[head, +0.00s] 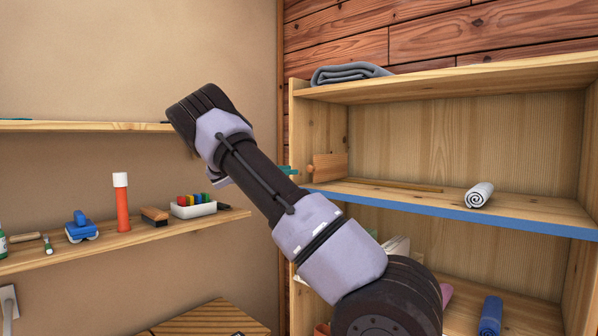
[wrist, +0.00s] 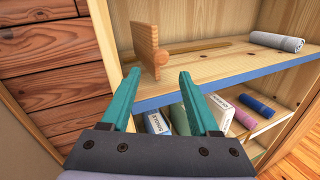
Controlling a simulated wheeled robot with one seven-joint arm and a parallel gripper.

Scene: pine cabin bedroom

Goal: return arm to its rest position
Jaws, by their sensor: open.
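My arm (head: 265,180) rises from the bottom of the head view and reaches up and left, bent at a dark joint in front of the wall shelf. My gripper (wrist: 159,72) shows in the wrist view as two teal fingers spread apart, with nothing held between them. The fingers point toward the shelf unit's blue-edged board. In the head view only bits of teal show beside the arm, and the rest of the gripper is hidden behind it.
A folded grey cloth (head: 348,74) lies on top. A wall shelf (head: 130,240) at left holds an orange tube (head: 123,205) and tools.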

